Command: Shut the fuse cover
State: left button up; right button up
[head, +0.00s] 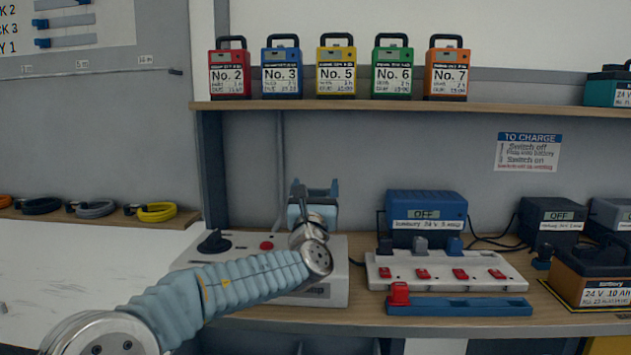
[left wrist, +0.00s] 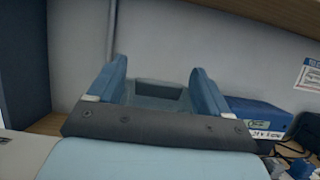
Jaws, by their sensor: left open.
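My left gripper (head: 315,188) is above the back of a pale grey control box (head: 335,285), with its fingers pointing to the wall. It also shows in the left wrist view (left wrist: 155,85), its two blue fingers spread apart. A grey-green panel with a darker rectangle (left wrist: 158,93) shows between the fingers; I cannot tell whether it is the fuse cover or whether it is touched. The box has a black knob (head: 214,242) and a red button (head: 266,245). My left arm hides much of its top, and no fuse cover can be clearly made out.
A shelf (head: 400,106) with several coloured batteries runs above. Right of the control box are a white power strip (head: 450,272), a blue charger (head: 427,215) and a blue bar with a red end (head: 460,306). The white surface (head: 70,270) at left is mostly clear.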

pick_arm(q)
jog(key=shift+w+r, duration=0.1)
jog(key=shift+w, duration=0.2)
pick_arm(e)
jog(key=shift+r, duration=0.1)
